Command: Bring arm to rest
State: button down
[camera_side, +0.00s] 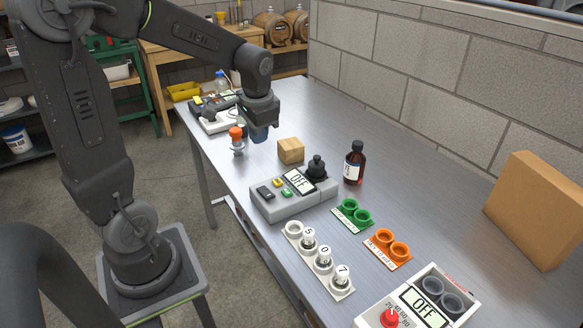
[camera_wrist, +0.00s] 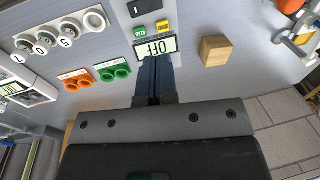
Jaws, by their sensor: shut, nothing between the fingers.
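My gripper (camera_side: 259,133) hangs above the left part of the metal table (camera_side: 330,115), clear of the things on it. In the wrist view its two blue fingers (camera_wrist: 154,72) are together with nothing between them. They overlap the lower edge of a display reading OFF on a grey device (camera_wrist: 152,8). In the side view this grey device (camera_side: 293,206) stands in front and to the right of the gripper, with a black knobbed part on its top right. My arm reaches from its stand at the left over the table, bent at the elbow.
A wooden block (camera_side: 291,150) and an orange-topped item (camera_side: 237,140) stand near the gripper. A brown bottle (camera_side: 354,163), green holder (camera_side: 352,215), orange holder (camera_side: 387,248), white rack (camera_side: 318,262) with numbered vials, and cardboard box (camera_side: 538,209) stand further right. A block wall (camera_side: 430,80) runs behind.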

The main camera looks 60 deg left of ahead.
jog(key=s+d+r+t+h, duration=0.1)
jog(key=s+d+r+t, duration=0.1)
jog(key=s+d, duration=0.3)
jog(key=s+d+r+t+h, duration=0.1)
jog(key=s+d+r+t, duration=0.2)
jog(key=d, duration=0.7)
jog(key=s+r, duration=0.1)
jog(key=s, duration=0.1)
jog(key=shift+s+d, duration=0.3)
jog(key=shift+d, duration=0.05)
jog(key=c, duration=1.8)
grip_release()
jog(key=shift+c, duration=0.2)
